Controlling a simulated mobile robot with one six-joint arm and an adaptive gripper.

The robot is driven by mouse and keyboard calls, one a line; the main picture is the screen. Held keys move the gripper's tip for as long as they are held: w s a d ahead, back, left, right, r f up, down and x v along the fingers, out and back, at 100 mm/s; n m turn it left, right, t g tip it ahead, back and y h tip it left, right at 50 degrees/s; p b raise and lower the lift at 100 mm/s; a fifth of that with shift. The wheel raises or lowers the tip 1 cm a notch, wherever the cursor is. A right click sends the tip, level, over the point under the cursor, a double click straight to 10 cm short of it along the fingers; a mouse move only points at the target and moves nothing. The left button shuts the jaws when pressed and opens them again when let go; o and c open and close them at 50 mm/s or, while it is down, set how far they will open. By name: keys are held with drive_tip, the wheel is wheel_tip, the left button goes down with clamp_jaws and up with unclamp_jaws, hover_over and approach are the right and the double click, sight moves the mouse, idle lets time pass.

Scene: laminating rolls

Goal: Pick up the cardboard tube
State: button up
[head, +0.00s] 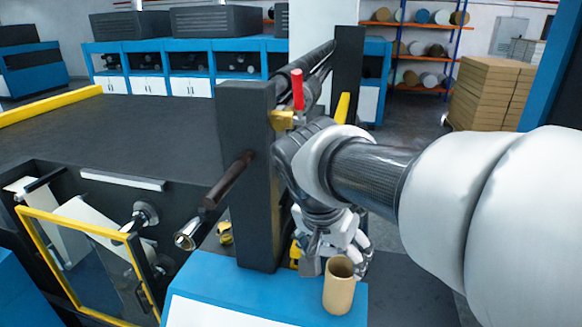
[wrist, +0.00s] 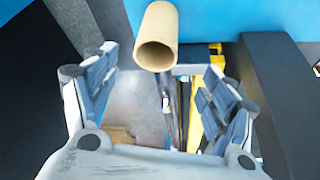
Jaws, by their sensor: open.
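The cardboard tube (head: 339,287) is a short, hollow tan cylinder standing upright on the blue surface (head: 225,285) at the bottom middle of the head view. In the wrist view the tube (wrist: 157,38) shows at the top middle with its open end toward the camera. My gripper (head: 338,255) is just behind and above the tube in the head view, with its fingers pointing down. In the wrist view my gripper (wrist: 160,75) has its two fingers spread wide, with nothing held between them. The tube lies beyond the gap between the fingertips.
A dark upright post (head: 247,180) stands left of my gripper, with a dark roller bar (head: 228,180) sticking out. A red handle (head: 297,90) is above. A yellow-framed glass guard (head: 85,265) is at lower left. Stacked cardboard boxes (head: 492,92) stand far right.

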hover_over(343, 278)
drive_tip(key=s+a, duration=0.2)
drive_tip(key=s, duration=0.1)
wheel_tip(343, 278, down, 8)
drive_tip(key=shift+w+a+f, duration=0.1)
drive_tip(key=shift+w+a, duration=0.05)
drive_tip(key=shift+d+x, duration=0.15)
drive_tip(key=shift+x, duration=1.15)
drive_tip(key=shift+d+x, duration=0.1)
drive_tip(key=shift+x, duration=1.25)
drive_tip(key=shift+c, duration=0.2)
drive_tip(key=c, duration=1.1)
wheel_tip(343, 278, up, 20)
drive_tip(key=p, duration=0.1)
drive_tip(key=shift+p, duration=0.35)
